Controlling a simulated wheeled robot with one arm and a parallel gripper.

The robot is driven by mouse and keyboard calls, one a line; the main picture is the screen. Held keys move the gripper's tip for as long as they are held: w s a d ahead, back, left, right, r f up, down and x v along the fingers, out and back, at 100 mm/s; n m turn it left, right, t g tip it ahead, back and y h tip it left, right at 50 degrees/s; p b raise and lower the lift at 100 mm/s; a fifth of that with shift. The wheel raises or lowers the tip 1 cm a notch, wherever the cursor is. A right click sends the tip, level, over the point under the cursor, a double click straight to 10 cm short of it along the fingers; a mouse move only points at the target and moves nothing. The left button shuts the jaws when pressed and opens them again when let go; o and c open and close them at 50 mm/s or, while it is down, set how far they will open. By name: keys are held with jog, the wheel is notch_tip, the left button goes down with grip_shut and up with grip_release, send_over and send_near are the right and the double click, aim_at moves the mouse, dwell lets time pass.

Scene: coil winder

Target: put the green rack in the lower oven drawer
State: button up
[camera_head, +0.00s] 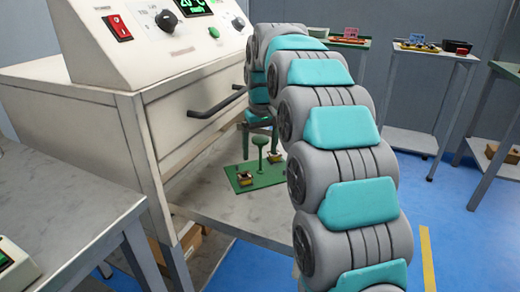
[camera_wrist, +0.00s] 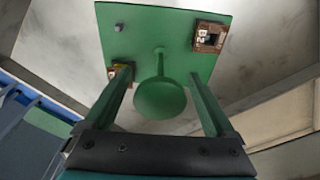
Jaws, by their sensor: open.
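The green rack (camera_head: 255,176) is a flat plate lying on a grey surface in front of the oven (camera_head: 125,120). It has a round-topped green knob (camera_head: 260,141) on a stem at its middle and small coils near its corners; a coil (camera_wrist: 209,37) also shows in the wrist view. My gripper (camera_head: 259,125) is open above the rack. In the wrist view its two green fingers (camera_wrist: 160,80) stand on either side of the knob (camera_wrist: 160,99), with gaps on both sides. The oven's front has a black handle (camera_head: 217,103) and looks shut; my arm hides its right part.
A grey table (camera_head: 60,225) stands at the near left. Cardboard boxes (camera_head: 190,240) sit under the grey surface. Side tables with trays (camera_head: 425,50) stand at the back right. Blue floor (camera_head: 455,220) is open at the right.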

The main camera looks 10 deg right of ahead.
jog(key=r, duration=0.5)
jog(key=s+r, duration=0.1)
jog(key=r, duration=0.2)
jog(key=shift+r, duration=0.35)
jog(key=shift+s+d+r+p, duration=0.1)
jog(key=shift+s+r+p, duration=0.1)
jog(key=shift+r+p, duration=1.2)
jog(key=shift+r+b, duration=0.2)
jog(key=shift+b, duration=0.15)
